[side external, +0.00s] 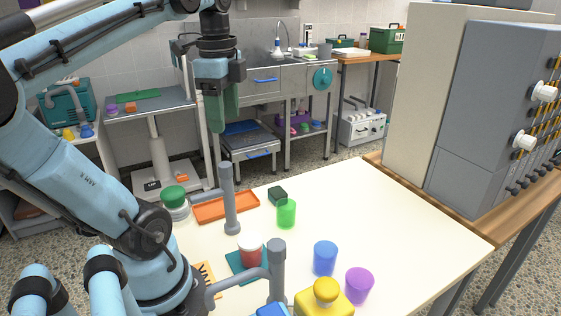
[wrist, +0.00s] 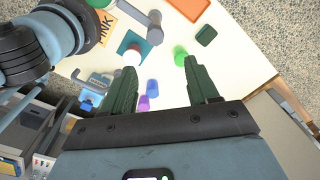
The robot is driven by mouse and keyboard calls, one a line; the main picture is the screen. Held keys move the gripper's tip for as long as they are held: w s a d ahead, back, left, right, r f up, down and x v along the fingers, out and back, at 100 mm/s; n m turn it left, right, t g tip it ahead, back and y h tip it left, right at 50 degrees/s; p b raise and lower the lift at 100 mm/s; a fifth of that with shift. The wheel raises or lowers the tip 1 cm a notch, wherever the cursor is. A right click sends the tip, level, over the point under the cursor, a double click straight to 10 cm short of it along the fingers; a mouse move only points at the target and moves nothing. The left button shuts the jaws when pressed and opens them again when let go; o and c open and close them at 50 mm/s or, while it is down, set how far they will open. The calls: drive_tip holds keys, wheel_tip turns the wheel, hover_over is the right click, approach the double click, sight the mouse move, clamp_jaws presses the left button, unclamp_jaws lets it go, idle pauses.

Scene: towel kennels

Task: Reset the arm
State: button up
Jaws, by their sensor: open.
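My gripper (side external: 222,126) hangs high above the far side of the cream table (side external: 420,235), with its dark green fingers pointing down. In the wrist view my gripper (wrist: 160,68) is open, its two fingers spread wide with nothing between them touching. It is well above and apart from the objects on the table. The upper part of my arm reaches across from the left.
The table holds a green cup (side external: 287,213), blue cup (side external: 325,258), purple cup (side external: 359,285), orange tray (side external: 212,211), dark green block (side external: 278,195), red white-lidded jar (side external: 251,255) and yellow container (side external: 312,303). A grey post (side external: 230,205) stands below my gripper. A grey cabinet (side external: 480,120) stands right.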

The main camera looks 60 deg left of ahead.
drive_tip(key=w+d+f+n+t, duration=0.6)
drive_tip(key=w+d+f+n, duration=0.2)
drive_tip(key=d+f, duration=0.5)
drive_tip(key=shift+w+d+f+n+t, duration=0.15)
drive_tip(key=shift+w+d+n+t, duration=0.25)
drive_tip(key=shift+w+d, duration=0.3)
drive_tip(key=shift+w+a, duration=0.1)
